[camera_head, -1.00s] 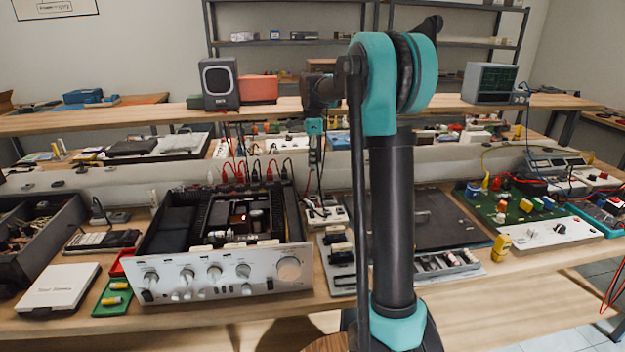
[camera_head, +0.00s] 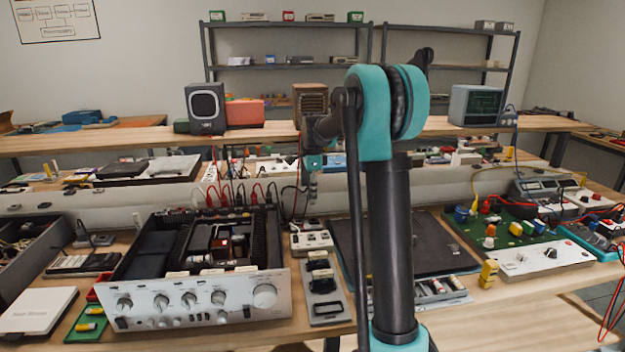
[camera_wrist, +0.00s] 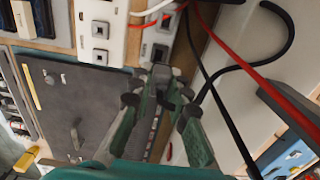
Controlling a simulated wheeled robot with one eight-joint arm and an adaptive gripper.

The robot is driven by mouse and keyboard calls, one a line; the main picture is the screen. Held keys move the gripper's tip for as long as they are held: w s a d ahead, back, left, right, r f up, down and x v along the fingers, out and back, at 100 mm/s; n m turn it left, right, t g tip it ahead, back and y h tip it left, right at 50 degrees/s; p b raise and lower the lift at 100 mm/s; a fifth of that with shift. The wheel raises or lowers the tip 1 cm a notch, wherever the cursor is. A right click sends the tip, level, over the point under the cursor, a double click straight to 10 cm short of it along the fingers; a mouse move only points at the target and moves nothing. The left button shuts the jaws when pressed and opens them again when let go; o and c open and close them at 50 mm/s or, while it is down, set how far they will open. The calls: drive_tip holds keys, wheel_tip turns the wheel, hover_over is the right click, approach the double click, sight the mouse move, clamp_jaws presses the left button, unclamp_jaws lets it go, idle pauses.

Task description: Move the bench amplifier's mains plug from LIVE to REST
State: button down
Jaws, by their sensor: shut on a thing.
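My gripper (camera_wrist: 168,92) is shut on a small dark thing, seemingly the mains plug (camera_wrist: 170,99), which its fingers largely hide. In the head view my gripper (camera_head: 311,182) hangs above the bench, behind and right of the open bench amplifier (camera_head: 180,296). A white socket strip (camera_head: 312,242) stands on the bench below it; in the wrist view the strip (camera_wrist: 113,50) lies left of the fingers, with square dark sockets. A grey plate (camera_head: 327,310) with black fittings lies in front of the strip. I cannot read any LIVE or REST label.
Red and black leads (camera_wrist: 215,70) run close beside the fingers. A dark mat (camera_head: 350,250) and a parts tray (camera_head: 440,288) lie to the right, with a green circuit board (camera_head: 500,230) beyond. A raised shelf (camera_head: 120,140) spans the back.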

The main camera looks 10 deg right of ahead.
drive_tip(key=shift+d+f, duration=0.15)
drive_tip(key=shift+f, duration=2.55)
drive_tip(key=shift+f, duration=1)
drive_tip(key=c, duration=1.4)
unclamp_jaws()
drive_tip(key=shift+o, duration=0.2)
drive_tip(key=shift+r, duration=0.1)
drive_tip(key=shift+r, duration=8.45)
drive_tip(key=shift+s, duration=0.1)
